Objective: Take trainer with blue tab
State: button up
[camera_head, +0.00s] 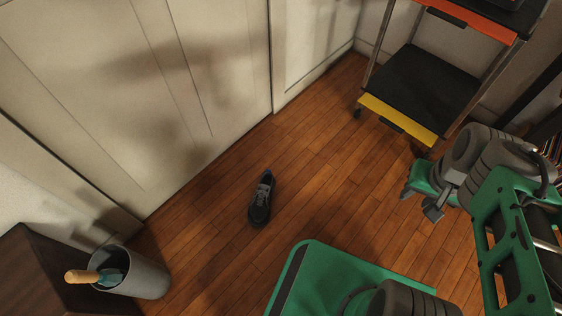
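A single dark trainer (260,203) with grey laces lies on the wooden floor, in the middle of the head view. It stands sole down, its narrower end pointing up the picture toward the pale panelled doors. It is too small and dark for me to make out a blue tab. My gripper (422,198) is at the right, at the end of my folded green and grey arm, well apart from the trainer.
A grey bin (140,279) holding a wooden-handled tool (84,276) stands at lower left beside a dark wooden cabinet (40,262). A shelved trolley (420,88) with a yellow front edge stands at upper right. The floor (320,165) around the trainer is clear.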

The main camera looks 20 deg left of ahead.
aim_at(259, 212)
jog(key=i, duration=1.15)
jog(key=u, duration=3.55)
